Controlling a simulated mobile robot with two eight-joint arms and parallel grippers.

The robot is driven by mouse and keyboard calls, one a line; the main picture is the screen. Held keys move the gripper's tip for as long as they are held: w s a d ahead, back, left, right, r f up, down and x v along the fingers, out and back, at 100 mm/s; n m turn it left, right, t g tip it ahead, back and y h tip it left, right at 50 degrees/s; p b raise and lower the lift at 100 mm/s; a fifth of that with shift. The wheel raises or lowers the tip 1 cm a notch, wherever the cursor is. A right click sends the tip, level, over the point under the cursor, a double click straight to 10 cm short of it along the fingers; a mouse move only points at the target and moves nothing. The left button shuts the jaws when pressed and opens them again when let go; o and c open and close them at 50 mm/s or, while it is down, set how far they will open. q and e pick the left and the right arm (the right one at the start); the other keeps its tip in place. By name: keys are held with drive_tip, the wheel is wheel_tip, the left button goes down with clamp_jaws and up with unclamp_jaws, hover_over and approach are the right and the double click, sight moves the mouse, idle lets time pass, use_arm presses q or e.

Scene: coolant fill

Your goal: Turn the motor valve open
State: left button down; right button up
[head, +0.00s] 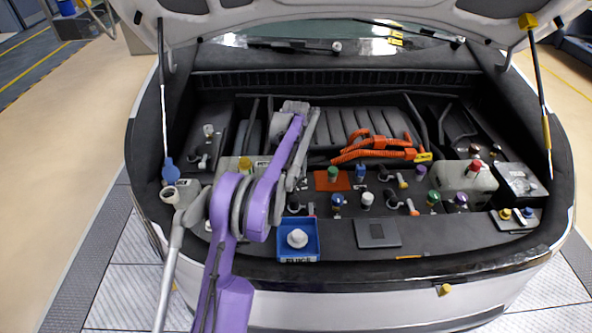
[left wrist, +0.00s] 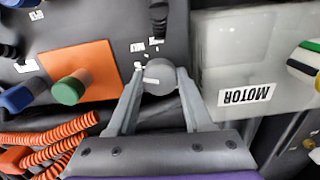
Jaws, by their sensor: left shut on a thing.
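The motor valve is a round grey knob with a white line across its top; it shows in the left wrist view (left wrist: 158,79). It sits beside a pale reservoir labelled MOTOR (left wrist: 235,68), whose label appears upside down there. My left gripper (left wrist: 158,90) is shut on the knob, one finger on each side. The white line lies nearly level in that view. In the head view my left gripper (head: 291,186) reaches down left of the orange plate, and hides the valve. My right gripper is not in view.
An orange plate (head: 322,186) with a green cap (head: 332,173) lies close by. Orange hoses (head: 375,150) run behind it. Several coloured caps and knobs crowd the bay to the right. A blue tray (head: 284,252) holding a white cap (head: 297,238) sits at the front edge.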

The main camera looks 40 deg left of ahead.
sight(296, 171)
use_arm(q)
drive_tip(key=shift+n, duration=1.7)
drive_tip(key=shift+c, duration=1.5)
unclamp_jaws()
wheel_tip(296, 171, up, 11)
